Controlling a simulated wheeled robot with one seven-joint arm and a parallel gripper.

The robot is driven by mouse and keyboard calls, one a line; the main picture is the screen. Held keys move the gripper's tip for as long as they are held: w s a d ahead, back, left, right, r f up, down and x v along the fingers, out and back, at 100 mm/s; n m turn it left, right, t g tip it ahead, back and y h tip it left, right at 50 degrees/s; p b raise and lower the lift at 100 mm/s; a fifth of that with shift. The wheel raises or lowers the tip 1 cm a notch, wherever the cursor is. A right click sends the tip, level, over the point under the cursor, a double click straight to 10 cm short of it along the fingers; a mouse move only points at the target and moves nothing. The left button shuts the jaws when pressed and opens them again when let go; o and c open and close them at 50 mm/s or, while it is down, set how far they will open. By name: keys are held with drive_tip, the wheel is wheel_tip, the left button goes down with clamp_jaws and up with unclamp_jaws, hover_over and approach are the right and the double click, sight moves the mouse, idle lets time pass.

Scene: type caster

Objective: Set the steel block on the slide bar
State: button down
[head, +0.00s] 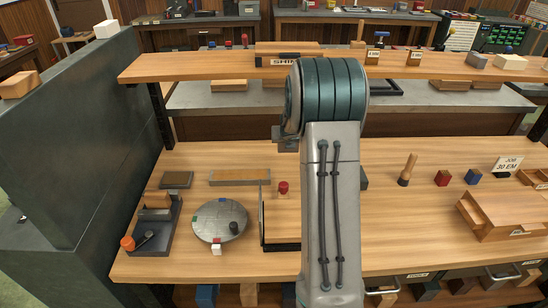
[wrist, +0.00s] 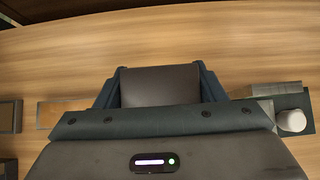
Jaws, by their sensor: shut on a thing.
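In the wrist view my gripper (wrist: 160,70) has its two dark blue fingers on either side of a dark grey-brown block (wrist: 160,88), which looks like the steel block. The fingers are shut on it, and wooden tabletop shows beyond it. I cannot tell whether the block touches anything below. In the head view my own arm hides the gripper and the block. No part is clearly the slide bar. A dark grey piece with a white cylinder (wrist: 292,120) lies right of the gripper in the wrist view, and I cannot tell what it is.
Left on the bench (head: 420,240) are a dark tray (head: 176,180), a tan-topped plate (head: 240,178), a round metal disc (head: 220,222) and a black angled frame (head: 280,247). A wooden peg (head: 407,170), coloured blocks and a wooden box (head: 505,213) stand right. A shelf (head: 200,66) crosses behind.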

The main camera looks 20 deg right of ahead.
drive_tip(key=b, duration=0.4)
hover_over(258, 172)
wheel_tip(258, 172, down, 6)
drive_tip(key=shift+w+d+r, duration=0.1)
drive_tip(key=shift+w, duration=0.05)
drive_tip(key=shift+f+b, duration=1)
drive_tip(key=shift+f, duration=1.1)
drive_tip(key=c, duration=0.7)
unclamp_jaws()
drive_tip(key=shift+f, duration=0.3)
drive_tip(key=shift+c, duration=0.2)
drive_tip(key=o, duration=0.4)
drive_tip(key=shift+r, duration=0.2)
